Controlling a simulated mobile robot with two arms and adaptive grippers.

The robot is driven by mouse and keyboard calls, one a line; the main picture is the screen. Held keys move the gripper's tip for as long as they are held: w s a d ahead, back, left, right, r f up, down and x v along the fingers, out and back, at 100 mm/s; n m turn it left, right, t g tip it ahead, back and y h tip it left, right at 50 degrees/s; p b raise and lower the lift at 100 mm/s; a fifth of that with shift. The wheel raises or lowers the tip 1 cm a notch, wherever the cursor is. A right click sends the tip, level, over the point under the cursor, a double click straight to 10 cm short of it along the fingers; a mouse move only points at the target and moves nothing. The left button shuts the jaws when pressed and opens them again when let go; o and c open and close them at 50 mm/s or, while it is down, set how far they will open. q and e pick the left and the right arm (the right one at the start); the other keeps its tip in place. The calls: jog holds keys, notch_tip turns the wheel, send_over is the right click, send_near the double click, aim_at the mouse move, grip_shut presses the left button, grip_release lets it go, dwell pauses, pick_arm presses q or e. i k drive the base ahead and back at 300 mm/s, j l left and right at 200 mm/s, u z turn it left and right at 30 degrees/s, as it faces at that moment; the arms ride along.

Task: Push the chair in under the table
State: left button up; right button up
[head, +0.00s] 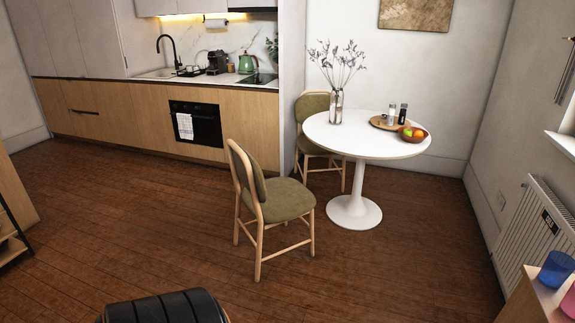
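A wooden chair with a green-grey padded seat (285,200) stands on the floor left of and in front of the table. Its back is on the left and its seat faces right toward the table. The round white table (368,148) stands on a single white pedestal. The seat's right edge is close to the table, with the pedestal further to the right. A second, similar chair (312,104) stands behind the table on its left, partly hidden by the tabletop. Neither of my grippers is in view.
On the table stand a vase with branches (336,107), a wooden tray (383,124) with shakers, and a fruit bowl (413,138). Kitchen cabinets (130,120) line the back left. A radiator (536,232) is at right. The wooden floor left of the chair is clear.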

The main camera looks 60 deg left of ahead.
aim_at(275, 201)
jog(key=u, duration=2.05)
jog(key=i+l+u, duration=0.15)
jog(key=i+l, duration=0.65)
jog(key=i, duration=0.2)
jog(key=i+l+u, duration=0.15)
jog(key=i+l, duration=0.75)
jog(key=i+l+u, duration=0.15)
jog(key=i+l, duration=0.75)
jog(key=l, duration=0.15)
